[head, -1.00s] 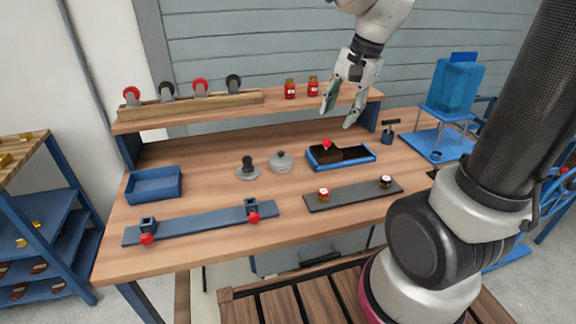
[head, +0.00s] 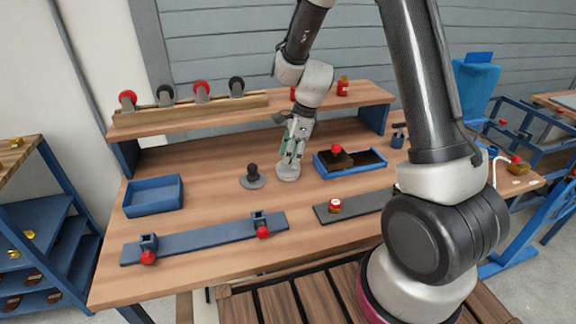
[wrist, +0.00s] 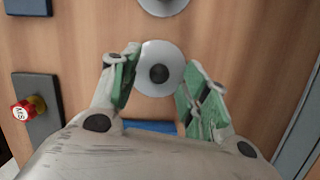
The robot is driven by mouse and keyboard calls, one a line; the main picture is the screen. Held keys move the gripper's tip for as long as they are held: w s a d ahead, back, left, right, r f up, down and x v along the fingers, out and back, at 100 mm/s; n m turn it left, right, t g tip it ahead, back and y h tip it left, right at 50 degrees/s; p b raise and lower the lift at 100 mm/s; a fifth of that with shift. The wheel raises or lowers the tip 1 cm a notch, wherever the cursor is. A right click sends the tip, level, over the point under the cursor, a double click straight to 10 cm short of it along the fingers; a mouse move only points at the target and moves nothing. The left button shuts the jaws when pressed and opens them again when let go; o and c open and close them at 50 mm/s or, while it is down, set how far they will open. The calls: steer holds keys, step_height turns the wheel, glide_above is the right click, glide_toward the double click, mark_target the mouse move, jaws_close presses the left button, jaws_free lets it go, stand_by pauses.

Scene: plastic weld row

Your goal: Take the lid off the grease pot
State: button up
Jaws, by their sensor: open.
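The grease pot (head: 288,173) is a small round grey pot standing on the bench. Its round pale lid (wrist: 147,84) with a dark central knob (wrist: 159,73) lies between my fingers in the wrist view. My gripper (head: 292,153) points down over the pot and hides much of its top in the head view. The green-padded fingers are open, one on each side of the knob. I cannot tell whether either finger touches the lid.
A grey disc with a dark post (head: 253,179) stands just left of the pot. A blue tray with a brown block (head: 351,172) is close on the right. In front are a blue bar (head: 205,238) and a dark strip (head: 362,206). An empty blue bin (head: 153,197) stands left.

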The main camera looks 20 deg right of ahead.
steer(key=shift+a+f, duration=0.1)
steer(key=shift+f, duration=0.4)
steer(key=shift+c, duration=0.3)
jaws_close()
steer(key=shift+r, duration=0.1)
